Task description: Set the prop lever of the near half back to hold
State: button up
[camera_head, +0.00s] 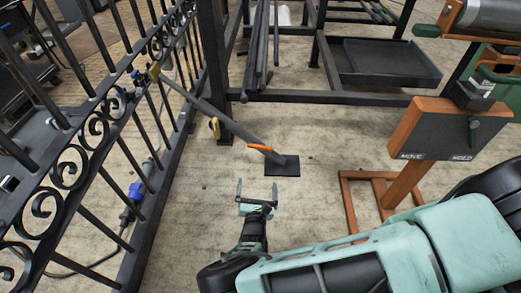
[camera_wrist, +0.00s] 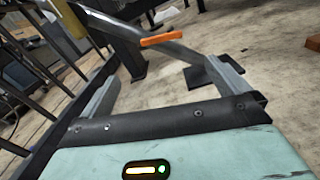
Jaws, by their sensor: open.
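A grey prop bar (camera_head: 222,118) slants from the scrollwork gate (camera_head: 95,130) down to a dark square foot plate (camera_head: 283,167) on the floor. A short orange lever (camera_head: 259,147) lies across the bar's lower end, pointing left. My gripper (camera_head: 256,188) is open and empty, just nearer to me than the foot plate and apart from the lever. In the wrist view the orange lever (camera_wrist: 162,39) shows beyond and between the two spread fingers (camera_wrist: 166,88), with the foot plate (camera_wrist: 215,75) behind the right finger. The lever's pivot is not clear.
An orange stand at right carries a dark panel (camera_head: 440,130) marked MOVE and HOLD, with a dark green knob (camera_head: 474,131) above HOLD. A dark rack (camera_head: 390,62) stands behind. Bare floor (camera_head: 210,185) lies around my gripper.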

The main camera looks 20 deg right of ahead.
aim_at(260, 148)
jog(key=b+x, duration=0.2)
jog(key=x, duration=0.3)
jog(key=b+x, duration=0.2)
jog(key=x, duration=0.3)
jog(key=b+x, duration=0.2)
jog(key=x, duration=0.3)
jog(key=shift+w+d+f, duration=0.15)
jog(key=shift+w+f, duration=0.05)
jog(key=shift+f, duration=0.05)
jog(key=shift+w+d+r+b, duration=0.1)
jog(key=shift+w+b, duration=0.05)
jog(key=shift+w, duration=0.2)
jog(key=shift+w+d+r+b, duration=0.1)
jog(key=shift+w+b, duration=0.05)
jog(key=shift+w, duration=0.2)
jog(key=c, duration=1.1)
